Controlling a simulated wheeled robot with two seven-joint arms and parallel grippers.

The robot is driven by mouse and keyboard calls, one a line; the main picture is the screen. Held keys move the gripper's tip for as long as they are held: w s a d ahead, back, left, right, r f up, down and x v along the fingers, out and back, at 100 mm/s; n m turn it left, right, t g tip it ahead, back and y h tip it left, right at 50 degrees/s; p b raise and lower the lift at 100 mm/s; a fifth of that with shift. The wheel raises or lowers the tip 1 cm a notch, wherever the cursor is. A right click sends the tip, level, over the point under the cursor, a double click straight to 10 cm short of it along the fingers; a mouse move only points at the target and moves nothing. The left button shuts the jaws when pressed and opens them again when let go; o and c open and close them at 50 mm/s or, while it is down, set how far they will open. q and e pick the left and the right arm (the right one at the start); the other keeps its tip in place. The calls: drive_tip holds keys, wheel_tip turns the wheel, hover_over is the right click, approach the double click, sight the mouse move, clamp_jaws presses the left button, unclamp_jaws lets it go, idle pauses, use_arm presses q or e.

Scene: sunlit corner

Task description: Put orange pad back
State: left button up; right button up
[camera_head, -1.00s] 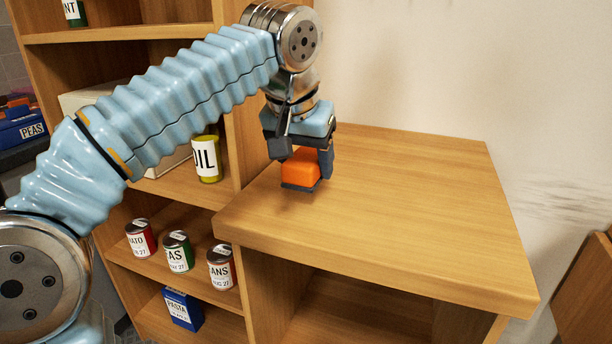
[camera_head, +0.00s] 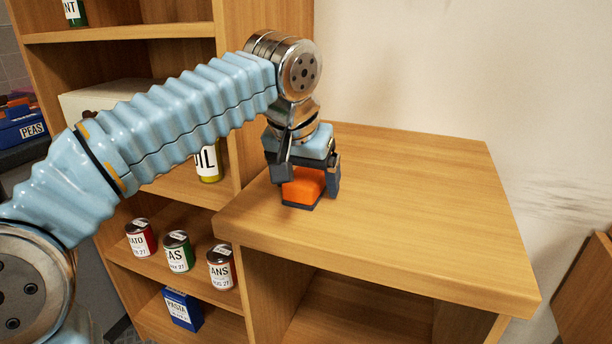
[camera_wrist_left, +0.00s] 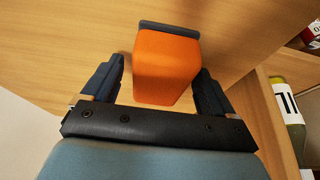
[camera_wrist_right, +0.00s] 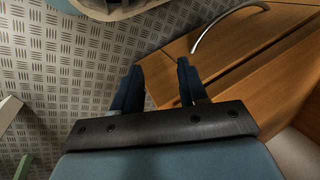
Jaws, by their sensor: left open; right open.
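The orange pad (camera_head: 303,187) is a block with a dark base. My left gripper (camera_head: 308,192) is open, pointing down with one finger on each side of the pad. In the left wrist view the pad (camera_wrist_left: 167,68) is between the open fingers (camera_wrist_left: 155,90), with gaps at both sides. My right gripper (camera_wrist_right: 157,85) shows only in its own wrist view, open and empty, above a patterned metal floor and beside a wooden front with a curved handle.
A tall shelf (camera_head: 228,110) stands left of the counter with a yellow oil can (camera_head: 208,164), several cans, a blue pasta box (camera_head: 183,309) and a white box. A blue PEAS crate (camera_head: 22,125) is at far left. The counter's right half is clear.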

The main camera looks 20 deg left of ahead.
use_arm(q)
drive_tip(key=shift+r, duration=0.25)
drive_tip(key=v, duration=1.2)
